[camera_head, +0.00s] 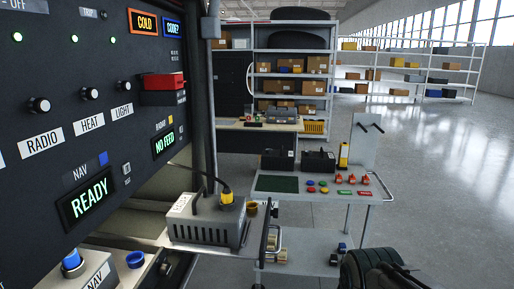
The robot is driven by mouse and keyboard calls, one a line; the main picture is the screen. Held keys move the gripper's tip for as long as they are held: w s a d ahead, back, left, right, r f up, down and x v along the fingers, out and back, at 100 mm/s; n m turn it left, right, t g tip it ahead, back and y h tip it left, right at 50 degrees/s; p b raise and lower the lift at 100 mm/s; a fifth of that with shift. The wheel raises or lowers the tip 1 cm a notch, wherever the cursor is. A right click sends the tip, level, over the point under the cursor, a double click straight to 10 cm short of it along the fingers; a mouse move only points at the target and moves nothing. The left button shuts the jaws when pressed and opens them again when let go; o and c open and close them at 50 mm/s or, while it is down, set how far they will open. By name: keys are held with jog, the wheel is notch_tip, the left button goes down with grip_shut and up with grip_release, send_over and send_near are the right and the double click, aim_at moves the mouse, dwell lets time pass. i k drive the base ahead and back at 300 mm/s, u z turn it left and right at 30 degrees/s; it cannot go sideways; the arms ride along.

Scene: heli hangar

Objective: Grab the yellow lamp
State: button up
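A small upright yellow object with dark parts, likely the yellow lamp (343,155), stands at the back of the grey cart's top (320,193). It is right of two black boxes and beside an upright grey panel. Its details are too small to make out. A dark ridged round part with narrow black pieces, which looks like my gripper (392,274), shows at the bottom right edge. It is in front of the cart and well apart from the yellow object. Its fingertips are not clear, and I see nothing held in it.
A black control panel (90,110) fills the left. A grey box (205,222) with a yellow plug and black cable sits before the cart. Several red, green and blue small parts lie on the cart top. Shelves (290,60) stand behind. The floor at right (450,190) is clear.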

aim_at(342, 165)
jog(key=u, duration=0.05)
jog(key=k, duration=0.5)
jog(key=z, duration=1.1)
jog(key=i, duration=0.8)
jog(key=u, duration=1.6)
jog(key=i, duration=0.25)
jog(key=z, duration=0.95)
jog(key=i, duration=1.25)
jog(key=z, duration=0.5)
